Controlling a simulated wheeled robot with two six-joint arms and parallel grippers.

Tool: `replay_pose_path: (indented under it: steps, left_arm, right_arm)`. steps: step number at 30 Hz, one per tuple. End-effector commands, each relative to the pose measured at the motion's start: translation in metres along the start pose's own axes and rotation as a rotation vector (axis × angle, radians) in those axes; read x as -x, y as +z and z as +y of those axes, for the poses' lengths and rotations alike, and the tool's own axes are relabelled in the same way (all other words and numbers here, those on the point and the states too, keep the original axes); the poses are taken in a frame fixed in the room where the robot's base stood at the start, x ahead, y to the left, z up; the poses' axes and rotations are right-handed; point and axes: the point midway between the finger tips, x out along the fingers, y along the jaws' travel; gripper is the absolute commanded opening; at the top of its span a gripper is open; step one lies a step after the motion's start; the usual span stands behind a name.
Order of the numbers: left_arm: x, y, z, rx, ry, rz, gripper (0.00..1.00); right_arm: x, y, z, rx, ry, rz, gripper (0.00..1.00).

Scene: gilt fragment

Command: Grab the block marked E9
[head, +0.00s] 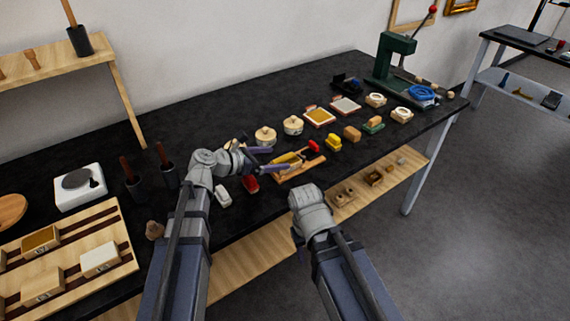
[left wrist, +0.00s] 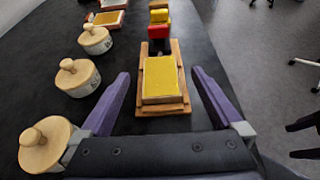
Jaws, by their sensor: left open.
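A block with a yellow top (left wrist: 160,78) lies on a wooden stand (left wrist: 176,107) in the left wrist view. In the head view the yellow block (head: 291,160) shows partly behind my gripper, and its stand (head: 305,170) sits near the bench's front edge. My left gripper (left wrist: 160,76) is open, with its purple fingers apart on either side of the block and stand; it also shows in the head view (head: 278,159). No E9 mark is readable on this block. My right arm shows, but its fingers are not visible.
Wooden-knobbed round pots (left wrist: 80,77) stand left of the gripper. A red item (left wrist: 158,33) lies beyond the stand. A wooden rack (head: 118,238) at left holds several blocks with unclear labels. A green press (head: 390,62) stands at the far end. Black bench surface lies between items.

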Motion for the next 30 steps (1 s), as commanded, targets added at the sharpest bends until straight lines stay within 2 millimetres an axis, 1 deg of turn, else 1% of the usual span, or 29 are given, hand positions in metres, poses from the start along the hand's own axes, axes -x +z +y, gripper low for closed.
replay_pose_path:
  steps: [1,3,8,11,17,21,28,29,30]
  left_arm:
    - [-0.008,-0.002,0.001,-0.001,-0.002,0.0,1.0]
    - [-0.015,-0.002,0.001,-0.001,-0.001,0.0,1.0]
    - [-0.017,-0.001,0.0,-0.002,0.001,0.001,1.0]
    - [-0.023,-0.004,0.001,-0.002,-0.001,0.001,1.0]
    - [-0.051,-0.011,0.001,-0.003,-0.002,0.001,1.0]
    - [-0.067,-0.009,0.001,-0.003,-0.001,0.001,1.0]
    - [-0.068,-0.007,0.0,-0.002,0.001,0.001,1.0]
    - [-0.068,-0.007,0.0,-0.002,0.001,0.001,0.98]
    - [-0.068,-0.007,0.0,-0.002,0.001,0.001,0.93]
  right_arm:
    - [-0.005,0.0,-0.001,0.0,0.0,0.0,0.5]
    - [-0.008,-0.001,-0.001,0.0,0.0,0.0,0.5]
    - [-0.007,-0.001,-0.001,0.0,0.0,0.0,0.5]
    - [-0.012,-0.001,-0.001,0.0,0.0,0.0,0.5]
    - [-0.03,-0.002,-0.003,0.0,0.0,0.0,0.5]
    - [-0.033,-0.002,-0.003,0.0,0.0,0.0,0.5]
    - [-0.032,-0.002,-0.003,0.0,0.0,0.0,0.5]
    - [-0.032,-0.002,-0.003,0.0,0.0,0.0,0.5]
    - [-0.032,-0.002,-0.003,0.0,0.0,0.0,0.5]
